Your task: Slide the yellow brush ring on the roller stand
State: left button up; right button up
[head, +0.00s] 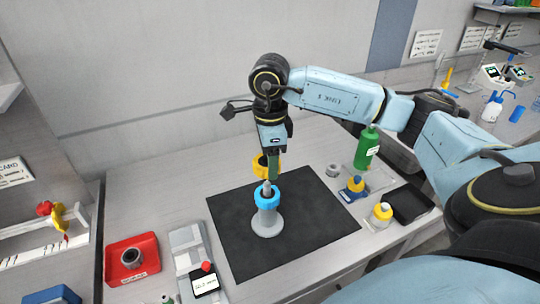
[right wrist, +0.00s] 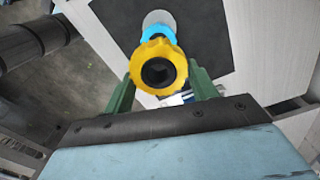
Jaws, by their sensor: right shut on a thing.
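The yellow brush ring (head: 259,171) is held above the black mat, just behind and above the top of the roller stand in the head view. My right gripper (head: 273,168) is shut on it, pointing down. In the right wrist view the yellow ring (right wrist: 136,65) sits between the green fingers (right wrist: 158,82), its dark hole facing the camera. The grey roller stand (head: 267,225) stands upright on the mat with a blue ring (head: 267,201) around its upper part. In the wrist view the yellow ring partly hides the blue ring (right wrist: 157,32). My left gripper is not in view.
The black mat (head: 325,230) is otherwise clear. A red tray (head: 118,272) with a dark ring is at the left. A green bottle (head: 367,150), yellow-topped containers (head: 380,214) and a black tray (head: 411,204) stand at the right.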

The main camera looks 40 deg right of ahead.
jog(key=shift+f+b, duration=0.85)
jog(key=shift+f, duration=0.5)
jog(key=shift+b, duration=0.3)
dwell(0.6)
jog(key=shift+f, duration=0.1)
dwell(0.3)
jog(key=shift+f+b, duration=0.35)
jog(key=shift+b, duration=0.05)
jog(key=shift+f+b, duration=1.6)
jog(key=shift+f, duration=0.4)
jog(key=o, duration=1.1)
jog(key=shift+c, duration=0.2)
notch_tip(320, 180, up, 14)
jog(key=p, duration=0.1)
jog(key=shift+f, duration=0.25)
